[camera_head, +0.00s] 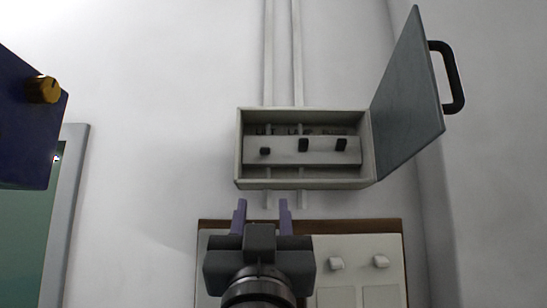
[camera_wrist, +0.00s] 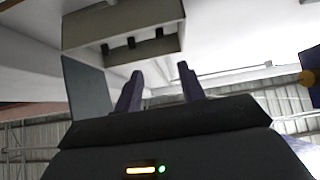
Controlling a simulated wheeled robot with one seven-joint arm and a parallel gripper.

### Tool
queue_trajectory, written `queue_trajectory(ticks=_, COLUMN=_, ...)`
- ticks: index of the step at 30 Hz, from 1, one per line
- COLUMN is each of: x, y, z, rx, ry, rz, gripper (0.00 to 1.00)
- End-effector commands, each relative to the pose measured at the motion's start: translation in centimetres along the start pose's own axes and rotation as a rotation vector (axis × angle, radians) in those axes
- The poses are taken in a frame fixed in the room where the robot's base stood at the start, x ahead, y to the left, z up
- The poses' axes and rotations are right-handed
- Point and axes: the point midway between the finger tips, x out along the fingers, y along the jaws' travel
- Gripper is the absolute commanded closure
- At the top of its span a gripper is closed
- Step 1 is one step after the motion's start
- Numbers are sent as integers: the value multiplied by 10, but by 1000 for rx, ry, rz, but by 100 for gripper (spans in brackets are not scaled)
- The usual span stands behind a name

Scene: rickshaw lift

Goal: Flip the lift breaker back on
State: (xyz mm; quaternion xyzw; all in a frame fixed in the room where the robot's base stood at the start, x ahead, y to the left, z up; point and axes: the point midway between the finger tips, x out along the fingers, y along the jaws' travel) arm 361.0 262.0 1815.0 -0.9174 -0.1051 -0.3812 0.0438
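A grey breaker box (camera_head: 305,183) is mounted on the wall, with its door (camera_head: 408,98) swung open to the right. Inside is a pale panel with three black switches. The left switch (camera_head: 265,151) sits lower and looks shorter than the middle switch (camera_head: 303,145) and right switch (camera_head: 341,144). No labels are readable. My gripper (camera_head: 262,205) is open and empty, its two purple fingers pointing up, below the left part of the box in the head view. The wrist view shows the open fingers (camera_wrist: 161,72) apart from the box (camera_wrist: 120,22), which appears inverted at the top.
The open door has a black handle (camera_head: 455,78) and juts out at right. Below the box is a brown-framed panel (camera_head: 345,226) with two pale knobs, partly behind my gripper. A dark blue panel with a yellow knob (camera_head: 44,90) is at far left. Two conduits run up the wall.

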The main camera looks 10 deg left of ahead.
Motion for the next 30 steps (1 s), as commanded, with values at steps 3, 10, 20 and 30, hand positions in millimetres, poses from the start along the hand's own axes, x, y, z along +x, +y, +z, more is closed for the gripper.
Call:
queue_trajectory(ticks=3, x=11, y=-2, z=-2, rx=1, ry=-1, rz=-2, gripper=60)
queue_trajectory(ticks=10, x=46, y=-5, z=-4, rx=4, ry=-1, rz=-6, gripper=60)
queue_trajectory(ticks=20, x=98, y=-5, z=-4, rx=2, ry=-1, rz=-6, gripper=60)
queue_trajectory(ticks=30, x=147, y=-4, z=-4, rx=2, ry=0, rz=-5, gripper=60)
